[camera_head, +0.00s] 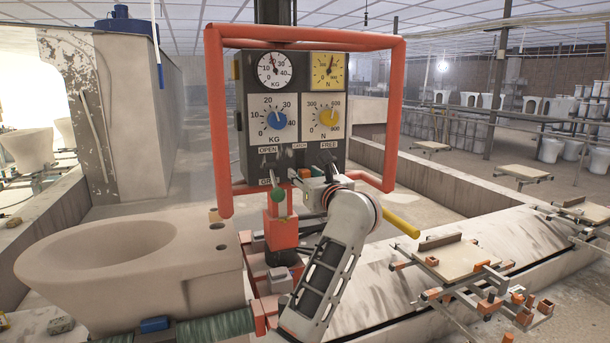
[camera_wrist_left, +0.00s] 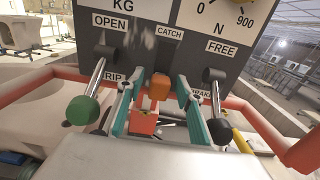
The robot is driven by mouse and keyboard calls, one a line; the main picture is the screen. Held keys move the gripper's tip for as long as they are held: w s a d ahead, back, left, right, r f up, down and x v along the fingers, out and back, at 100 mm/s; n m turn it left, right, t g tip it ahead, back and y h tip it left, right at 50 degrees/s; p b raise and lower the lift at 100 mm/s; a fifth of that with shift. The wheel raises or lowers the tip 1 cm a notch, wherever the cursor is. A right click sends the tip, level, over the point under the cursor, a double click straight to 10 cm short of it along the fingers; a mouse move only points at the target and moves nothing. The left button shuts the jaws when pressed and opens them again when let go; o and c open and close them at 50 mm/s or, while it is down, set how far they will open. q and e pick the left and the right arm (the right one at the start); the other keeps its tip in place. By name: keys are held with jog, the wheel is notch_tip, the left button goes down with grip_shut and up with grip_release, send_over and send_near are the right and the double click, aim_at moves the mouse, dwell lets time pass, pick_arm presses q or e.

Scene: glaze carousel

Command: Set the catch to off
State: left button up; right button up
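The catch (camera_wrist_left: 159,86) is a small orange piece on the dark panel, below the CATCH label (camera_wrist_left: 169,33) in the left wrist view. My left gripper (camera_wrist_left: 161,78) has its two teal fingers apart, one on each side of the catch, with narrow gaps showing. In the head view my left gripper (camera_head: 311,176) is at the lower edge of the panel (camera_head: 340,152) and mostly covers the catch. The catch's setting cannot be told. My right gripper is not in view.
A green-knobbed lever (camera_wrist_left: 84,108) stands left of the fingers. A dark-ended lever (camera_wrist_left: 217,128) stands right, near a yellow handle (camera_head: 402,223). A red tube frame (camera_head: 215,120) surrounds the panel with its dials. A pale ceramic basin (camera_head: 130,262) lies at left.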

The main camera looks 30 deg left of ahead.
pick_arm(q)
grip_shut()
jog(key=shift+r+p, duration=1.15)
jog(key=shift+r, duration=1.2)
grip_release()
jog(key=shift+f, duration=0.1)
jog(key=v, duration=0.7)
jog(key=shift+d, duration=0.15)
jog(key=shift+s, duration=0.1)
